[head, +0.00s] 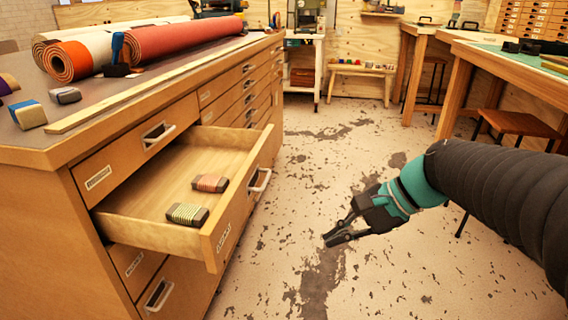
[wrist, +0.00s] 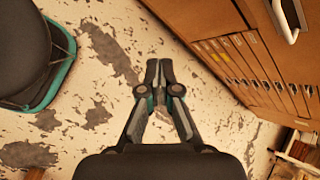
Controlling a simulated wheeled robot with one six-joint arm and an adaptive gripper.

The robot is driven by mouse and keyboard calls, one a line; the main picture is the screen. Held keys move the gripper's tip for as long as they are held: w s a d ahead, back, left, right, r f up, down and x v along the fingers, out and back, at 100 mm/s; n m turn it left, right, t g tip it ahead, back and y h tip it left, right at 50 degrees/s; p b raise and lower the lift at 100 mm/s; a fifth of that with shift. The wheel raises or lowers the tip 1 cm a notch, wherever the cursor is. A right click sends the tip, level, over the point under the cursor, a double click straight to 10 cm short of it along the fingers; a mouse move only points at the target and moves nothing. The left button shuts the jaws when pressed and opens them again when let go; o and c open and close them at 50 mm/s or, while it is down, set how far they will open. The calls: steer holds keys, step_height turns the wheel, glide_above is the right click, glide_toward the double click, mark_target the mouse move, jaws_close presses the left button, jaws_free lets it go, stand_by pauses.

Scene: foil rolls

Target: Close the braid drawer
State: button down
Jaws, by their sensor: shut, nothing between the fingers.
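One drawer (head: 170,190) of the wooden cabinet stands pulled far out in the head view, and I cannot read its label. Two wound bundles lie inside: an orange one (head: 210,183) and a pale green one (head: 187,215). A handle (head: 260,184) sits on the drawer front. My gripper (head: 334,238) is shut and empty, out over the floor to the right of the drawer front and apart from it. In the wrist view my gripper (wrist: 159,66) points past the cabinet side (wrist: 215,35), where a pale handle (wrist: 286,18) shows at the top right.
Foil rolls (head: 150,45) and small bundles lie on the cabinet top (head: 90,105). The other drawers look shut. Workbenches (head: 500,65) and a stool (head: 518,122) stand at the right. The floor (head: 320,150) between is clear.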

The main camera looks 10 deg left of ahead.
steer(key=w+a+m+y+b, duration=0.2)
steer(key=w+m+y, duration=0.3)
steer(key=w, duration=0.4)
steer(key=m+y+b, duration=0.1)
steer(key=m+y, duration=0.3)
steer(key=y, duration=0.1)
glide_toward(262, 164)
steer(key=a, duration=0.5)
steer(key=a+b, duration=0.1)
steer(key=a, duration=0.1)
steer(key=shift+w+a+r, duration=0.15)
steer(key=shift+w, duration=0.1)
steer(key=shift+t, duration=0.4)
